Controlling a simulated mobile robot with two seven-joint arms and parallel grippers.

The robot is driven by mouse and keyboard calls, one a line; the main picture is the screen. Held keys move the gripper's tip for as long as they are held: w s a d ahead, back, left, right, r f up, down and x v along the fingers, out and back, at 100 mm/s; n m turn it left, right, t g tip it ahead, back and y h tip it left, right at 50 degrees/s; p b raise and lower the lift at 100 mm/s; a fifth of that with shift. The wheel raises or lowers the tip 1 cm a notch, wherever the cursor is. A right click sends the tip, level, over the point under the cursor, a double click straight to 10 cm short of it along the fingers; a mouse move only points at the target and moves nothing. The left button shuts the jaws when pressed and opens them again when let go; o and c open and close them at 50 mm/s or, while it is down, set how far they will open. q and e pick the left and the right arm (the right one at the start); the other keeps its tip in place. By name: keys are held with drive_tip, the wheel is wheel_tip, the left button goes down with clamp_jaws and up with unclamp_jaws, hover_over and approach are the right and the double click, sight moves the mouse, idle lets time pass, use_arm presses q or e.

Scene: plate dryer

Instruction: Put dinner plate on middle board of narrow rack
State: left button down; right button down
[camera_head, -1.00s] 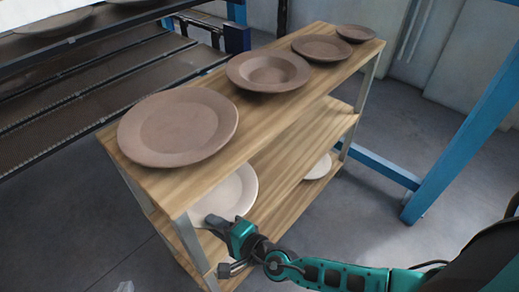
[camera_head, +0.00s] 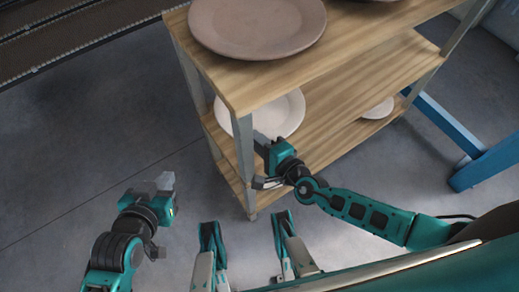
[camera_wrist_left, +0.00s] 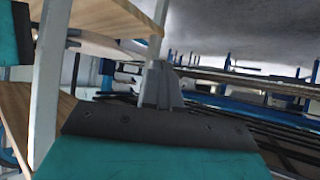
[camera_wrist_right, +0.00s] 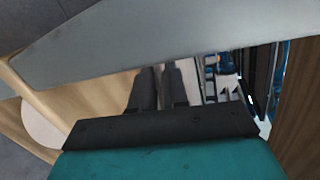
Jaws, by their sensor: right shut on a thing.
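The narrow rack (camera_head: 243,170) has three wooden boards on grey posts. A large pale dinner plate (camera_head: 278,112) lies at the near end of its middle board (camera_head: 325,110), partly hidden by the top board. My right gripper (camera_head: 261,143) is shut on the plate's near rim, beside the front post. My left gripper (camera_head: 165,183) is empty in front of the rack at the left. In the left wrist view its fingers (camera_wrist_left: 165,85) are together.
A large brown plate (camera_head: 258,22) sits on the top board above. A smaller pale plate (camera_head: 378,109) lies farther along the middle board. A blue frame (camera_head: 485,165) stands at the right, a dark conveyor (camera_head: 70,30) at the upper left. The floor left of the rack is clear.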

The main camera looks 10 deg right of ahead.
sight(258, 156)
drive_tip(key=shift+w+f, duration=0.15)
drive_tip(key=shift+f, duration=0.2)
drive_tip(key=shift+f+b, duration=0.4)
drive_tip(key=shift+b, duration=0.05)
wheel_tip(258, 156, down, 2)
drive_tip(key=shift+f+b, duration=0.1)
drive_tip(key=shift+b, duration=0.7)
drive_tip(key=shift+f, duration=0.3)
use_arm(q)
drive_tip(key=shift+w+d+f+h, duration=0.15)
drive_tip(key=shift+w+d, duration=0.05)
drive_tip(key=shift+d, duration=0.2)
drive_tip(key=shift+w+d+f+h, duration=0.1)
drive_tip(key=shift+w+d+h, duration=0.1)
drive_tip(key=shift+d, duration=0.15)
use_arm(e)
drive_tip(key=shift+r, duration=0.1)
use_arm(q)
drive_tip(key=shift+f, duration=0.1)
use_arm(e)
drive_tip(key=c, duration=1.4)
unclamp_jaws()
drive_tip(key=shift+f, duration=0.25)
use_arm(q)
drive_tip(key=shift+a, duration=0.15)
use_arm(e)
drive_tip(key=shift+r, duration=0.15)
